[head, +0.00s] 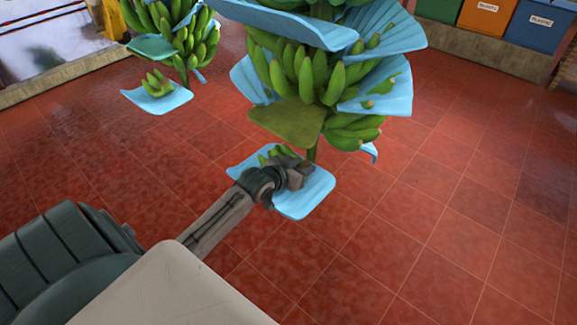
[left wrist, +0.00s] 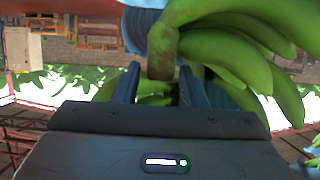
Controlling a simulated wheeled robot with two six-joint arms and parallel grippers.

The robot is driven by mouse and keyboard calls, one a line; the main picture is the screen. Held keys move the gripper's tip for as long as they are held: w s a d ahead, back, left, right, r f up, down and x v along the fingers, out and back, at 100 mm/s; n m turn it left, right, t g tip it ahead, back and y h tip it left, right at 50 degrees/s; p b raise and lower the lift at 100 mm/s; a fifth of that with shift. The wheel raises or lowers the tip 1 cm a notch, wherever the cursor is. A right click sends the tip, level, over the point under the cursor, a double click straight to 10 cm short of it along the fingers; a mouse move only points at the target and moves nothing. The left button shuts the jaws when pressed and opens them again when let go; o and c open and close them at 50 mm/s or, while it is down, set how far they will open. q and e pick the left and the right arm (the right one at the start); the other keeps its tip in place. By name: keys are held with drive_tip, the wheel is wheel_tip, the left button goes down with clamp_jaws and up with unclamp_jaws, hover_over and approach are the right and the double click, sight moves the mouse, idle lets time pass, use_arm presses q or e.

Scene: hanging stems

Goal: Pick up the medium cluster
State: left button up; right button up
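A hanging stem carries several green banana clusters (head: 310,70) at the upper middle of the head view, with blue sheets between them. Which one is the medium cluster I cannot tell for certain. My left gripper (head: 300,176) is below the large clusters, at the lowest small cluster (head: 276,153) over a blue sheet, and partly hides it. In the left wrist view green bananas (left wrist: 235,55) fill the upper right. A brownish stalk (left wrist: 161,66) appears between the two fingers of my left gripper (left wrist: 159,88), which are apart. Contact is unclear. My right gripper is not in view.
The lowest blue sheet (head: 305,203) is under my left gripper. A second hanging stem (head: 185,40) with bananas and blue sheets is at the upper left. Coloured bins (head: 487,17) stand at the back right. The red tiled floor (head: 440,220) is clear.

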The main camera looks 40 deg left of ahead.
use_arm(q)
clamp_jaws()
drive_tip(key=shift+r, duration=0.1)
drive_tip(key=shift+w+r, duration=0.1)
